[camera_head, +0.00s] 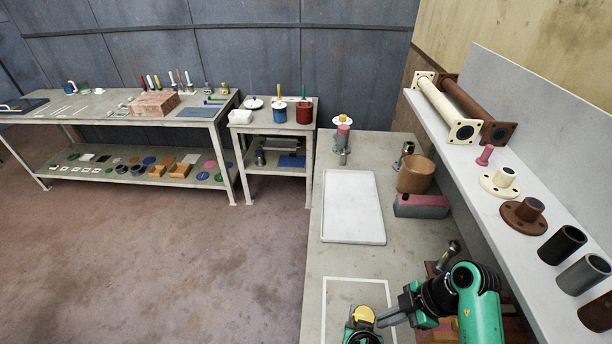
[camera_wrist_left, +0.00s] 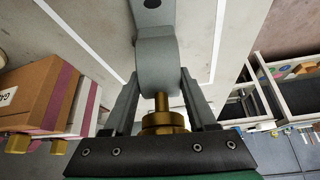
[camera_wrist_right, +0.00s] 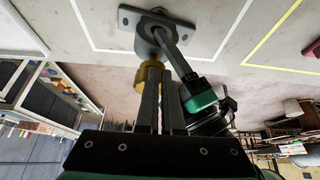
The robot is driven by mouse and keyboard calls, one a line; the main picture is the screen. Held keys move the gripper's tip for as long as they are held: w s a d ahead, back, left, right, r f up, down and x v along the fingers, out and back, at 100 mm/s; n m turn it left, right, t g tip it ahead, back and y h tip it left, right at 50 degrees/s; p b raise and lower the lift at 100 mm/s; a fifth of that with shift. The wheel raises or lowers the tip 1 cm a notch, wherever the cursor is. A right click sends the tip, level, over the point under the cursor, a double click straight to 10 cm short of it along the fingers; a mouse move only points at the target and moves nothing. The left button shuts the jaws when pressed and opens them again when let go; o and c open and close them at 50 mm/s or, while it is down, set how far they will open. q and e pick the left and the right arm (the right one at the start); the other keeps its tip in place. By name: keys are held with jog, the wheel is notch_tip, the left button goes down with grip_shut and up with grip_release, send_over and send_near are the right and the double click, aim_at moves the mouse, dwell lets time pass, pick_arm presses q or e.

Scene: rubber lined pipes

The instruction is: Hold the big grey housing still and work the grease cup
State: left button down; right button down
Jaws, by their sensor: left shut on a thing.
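The big grey housing (camera_wrist_left: 157,64) is a rounded body on a bolted flange, also seen in the right wrist view (camera_wrist_right: 143,38). My left gripper (camera_wrist_left: 158,88) is shut on the housing, one finger on each side. The brass grease cup (camera_wrist_left: 164,121) with its stem shows between the left fingers, near the palm. In the right wrist view the yellow cup (camera_wrist_right: 148,75) is by the tips of my right gripper (camera_wrist_right: 161,88). Its fingers are close together; contact with the cup is unclear. In the head view my right gripper (camera_head: 392,308) reaches in from the right.
A white tray (camera_head: 352,207), a tan pot (camera_head: 416,174) and a red-grey block (camera_head: 421,206) stand on the bench beyond the arms. A shelf (camera_head: 470,170) with pipes and flanges runs along the right. A labelled box (camera_wrist_left: 36,98) is left of my left gripper.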

pick_arm(q)
jog(key=shift+d+r, duration=0.2)
jog(key=shift+d, duration=0.05)
pick_arm(e)
jog(key=shift+s+a, duration=0.1)
jog(key=shift+a, duration=0.05)
pick_arm(q)
jog(key=shift+a, duration=0.1)
pick_arm(e)
jog(key=shift+d, duration=0.4)
pick_arm(q)
jog(key=shift+c, duration=0.6)
grip_release()
jog(key=shift+f, duration=0.1)
jog(key=shift+a, duration=0.1)
